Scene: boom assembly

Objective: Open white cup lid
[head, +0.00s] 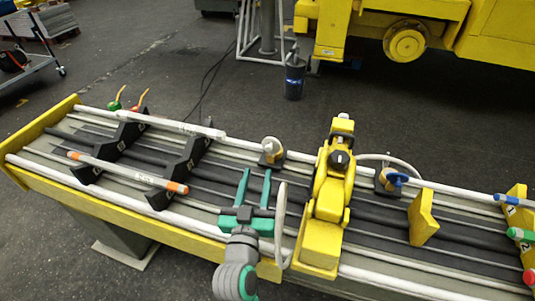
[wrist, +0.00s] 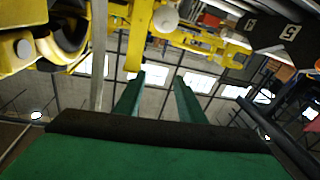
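In the wrist view my gripper (wrist: 156,82) also shows open with nothing between the fingers. A pale round part (wrist: 165,18) is at the top of that view; I cannot tell whether it is the lid.
A yellow jointed machine (head: 329,190) stands close right of my gripper. Black numbered brackets (head: 174,170) carry white rods (head: 130,172) on the left. A yellow plate (head: 422,218) stands on the right. Dark floor lies behind the bench.

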